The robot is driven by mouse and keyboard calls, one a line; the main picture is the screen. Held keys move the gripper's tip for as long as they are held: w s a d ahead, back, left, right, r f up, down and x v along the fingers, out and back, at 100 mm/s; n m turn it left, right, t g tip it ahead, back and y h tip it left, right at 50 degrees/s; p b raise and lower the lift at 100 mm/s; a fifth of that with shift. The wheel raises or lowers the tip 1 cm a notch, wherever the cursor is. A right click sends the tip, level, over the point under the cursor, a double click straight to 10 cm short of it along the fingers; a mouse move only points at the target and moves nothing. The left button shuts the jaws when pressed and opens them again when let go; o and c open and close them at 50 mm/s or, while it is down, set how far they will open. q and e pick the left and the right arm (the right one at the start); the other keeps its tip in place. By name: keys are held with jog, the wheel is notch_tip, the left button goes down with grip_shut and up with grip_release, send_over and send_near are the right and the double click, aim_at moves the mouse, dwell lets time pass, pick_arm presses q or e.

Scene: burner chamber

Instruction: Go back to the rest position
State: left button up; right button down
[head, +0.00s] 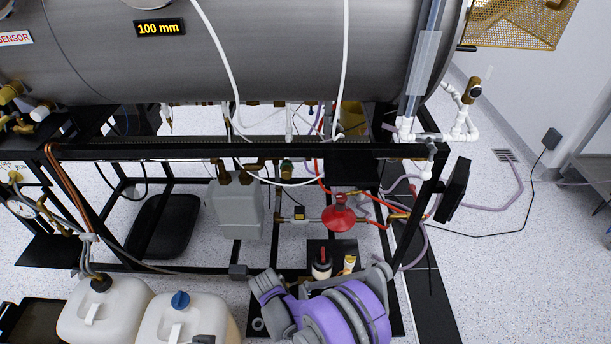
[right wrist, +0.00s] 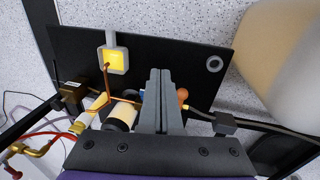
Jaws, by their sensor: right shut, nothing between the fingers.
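My right gripper (right wrist: 160,74) shows in the right wrist view with its two grey fingers side by side, closed and empty. The fingers extend over a black plate (right wrist: 190,62). In the head view my purple and grey right arm is at the bottom, just right of the white jugs and in front of the black frame. Its fingers cannot be made out clearly there. My left gripper is in neither view.
Two white jugs (head: 103,310) (head: 188,322) stand at the lower left. A black frame (head: 260,152) carries a large grey cylinder (head: 270,50). A small bottle (right wrist: 122,116) and a yellow-lit box (right wrist: 114,60) are near my right fingers. Floor (head: 520,260) at right is mostly clear.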

jog(key=s+d+r+t+y, duration=0.1)
jog(key=d+r, duration=0.6)
jog(key=r, duration=0.2)
jog(key=d+r, duration=0.6)
jog(key=r, duration=0.3)
jog(key=s+d+r+t+y, duration=0.1)
jog(key=s+d+r+t, duration=0.1)
jog(key=s+d+r, duration=0.45)
jog(key=s+d+r+t, duration=0.1)
jog(key=s+d+r, duration=0.25)
jog(key=s, duration=0.65)
pick_arm(q)
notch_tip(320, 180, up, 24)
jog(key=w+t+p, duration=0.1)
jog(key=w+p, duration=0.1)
jog(key=p, duration=1.9)
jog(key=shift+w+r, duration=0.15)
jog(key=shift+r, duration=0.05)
pick_arm(e)
notch_tip(320, 180, up, 23)
jog(key=w+t, duration=0.1)
jog(key=w, duration=0.1)
jog(key=shift+d, duration=0.35)
jog(key=shift+s, duration=0.1)
